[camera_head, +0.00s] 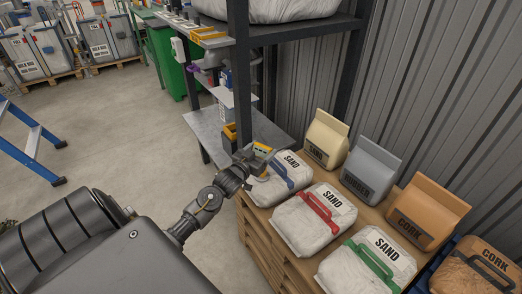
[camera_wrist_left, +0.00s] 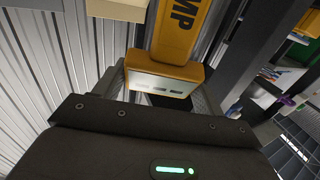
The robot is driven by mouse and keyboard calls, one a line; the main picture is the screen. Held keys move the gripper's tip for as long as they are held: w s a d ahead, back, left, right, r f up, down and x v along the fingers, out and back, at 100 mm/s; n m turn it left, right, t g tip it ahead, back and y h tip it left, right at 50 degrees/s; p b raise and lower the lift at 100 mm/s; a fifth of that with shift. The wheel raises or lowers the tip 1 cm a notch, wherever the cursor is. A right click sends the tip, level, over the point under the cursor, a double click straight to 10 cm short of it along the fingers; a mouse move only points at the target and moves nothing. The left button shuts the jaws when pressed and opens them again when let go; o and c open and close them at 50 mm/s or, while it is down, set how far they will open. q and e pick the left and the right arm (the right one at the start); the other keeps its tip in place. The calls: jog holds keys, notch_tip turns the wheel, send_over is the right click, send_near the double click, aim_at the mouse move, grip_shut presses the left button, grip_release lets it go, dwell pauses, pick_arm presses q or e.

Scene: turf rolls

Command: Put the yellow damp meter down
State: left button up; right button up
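The yellow damp meter (camera_head: 262,148) is in my left gripper (camera_head: 250,163), just above or in front of the far-left sand bag with the blue handle (camera_head: 283,170). In the left wrist view the meter (camera_wrist_left: 181,35) shows the letters "MP" and a pale end with dark slots. Its end sits between the fingers of the left gripper (camera_wrist_left: 160,88), which look closed on its sides. I cannot tell whether the meter touches the bag. My right gripper is in neither view.
Sand bags with red (camera_head: 316,216) and green handles (camera_head: 370,262) lie on a wooden stand (camera_head: 262,246). Upright bags, including cork (camera_head: 428,212), stand behind. A dark rack post (camera_head: 238,70) and grey bench (camera_head: 207,125) are beyond. A blue ladder (camera_head: 30,150) stands left; open floor lies between.

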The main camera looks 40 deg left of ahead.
pick_arm(q)
jog(key=o, duration=0.4)
jog(key=shift+c, duration=0.2)
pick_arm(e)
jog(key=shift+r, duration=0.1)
pick_arm(q)
jog(key=shift+r, duration=0.1)
jog(key=shift+s, duration=0.15)
jog(key=s+d, duration=0.1)
jog(key=s, duration=1)
jog(key=shift+s, duration=0.35)
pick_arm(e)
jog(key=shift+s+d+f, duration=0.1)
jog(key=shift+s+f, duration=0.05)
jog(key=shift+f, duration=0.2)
pick_arm(q)
jog(key=shift+d+r, duration=0.1)
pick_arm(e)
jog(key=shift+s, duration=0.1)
